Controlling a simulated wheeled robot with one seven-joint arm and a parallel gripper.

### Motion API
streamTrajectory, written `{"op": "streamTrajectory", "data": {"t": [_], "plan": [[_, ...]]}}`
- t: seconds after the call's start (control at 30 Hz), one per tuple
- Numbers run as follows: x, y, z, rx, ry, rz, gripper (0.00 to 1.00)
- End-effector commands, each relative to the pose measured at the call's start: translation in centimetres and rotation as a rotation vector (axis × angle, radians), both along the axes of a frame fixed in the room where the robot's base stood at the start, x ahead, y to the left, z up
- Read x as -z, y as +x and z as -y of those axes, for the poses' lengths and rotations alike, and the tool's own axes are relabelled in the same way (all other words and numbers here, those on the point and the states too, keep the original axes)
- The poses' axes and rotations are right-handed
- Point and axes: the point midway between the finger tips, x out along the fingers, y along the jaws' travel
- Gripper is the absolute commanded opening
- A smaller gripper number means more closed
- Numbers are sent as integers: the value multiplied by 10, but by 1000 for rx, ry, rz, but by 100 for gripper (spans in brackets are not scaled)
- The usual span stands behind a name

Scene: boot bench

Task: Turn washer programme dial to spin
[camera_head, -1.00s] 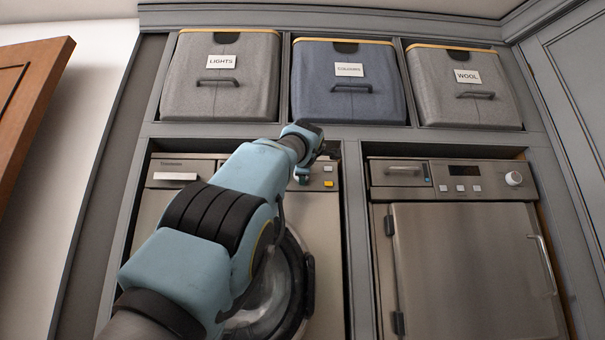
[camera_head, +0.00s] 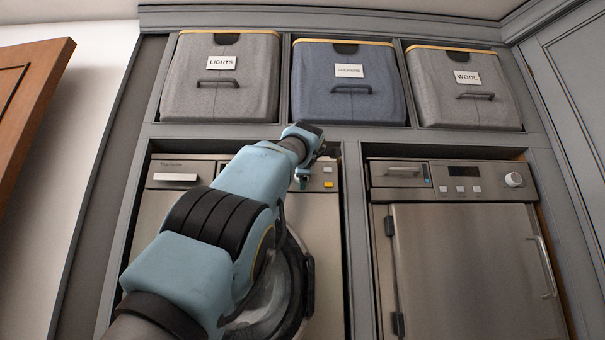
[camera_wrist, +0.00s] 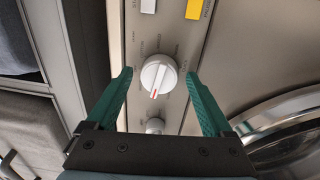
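The washer (camera_head: 325,230) stands in the left bay, partly hidden behind my arm in the head view. In the wrist view, its white programme dial (camera_wrist: 158,76) has a red mark pointing down and slightly left. Printed labels ring the dial, too small to read. A smaller white knob (camera_wrist: 155,126) sits below it in that view. My gripper (camera_wrist: 160,82) is open, with one green finger on each side of the dial and a gap on both sides. In the head view my gripper is at the washer's control panel, and my arm hides the dial.
A yellow button (camera_wrist: 195,9) and a white button (camera_wrist: 148,5) are near the dial. The washer's round door (camera_wrist: 285,125) is at the right of the wrist view. A second appliance (camera_head: 475,260) stands to the right, with fabric bins (camera_head: 348,95) above.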

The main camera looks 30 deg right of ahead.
Motion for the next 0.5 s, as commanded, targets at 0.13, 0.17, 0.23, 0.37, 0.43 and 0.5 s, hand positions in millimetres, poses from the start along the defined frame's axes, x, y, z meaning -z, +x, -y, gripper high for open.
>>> {"op": "streamTrajectory", "data": {"t": [0.13, 0.17, 0.23, 0.37, 0.43, 0.5], "plan": [[0, 0, 0, 1, 0, 0, 90], [0, 0, 0, 1, 0, 0, 90], [0, 0, 0, 1, 0, 0, 90], [2, -6, -2, 2, 0, 1, 90], [4, -12, -5, 2, -1, 2, 90], [7, -22, -10, 2, -2, 1, 90]]}}
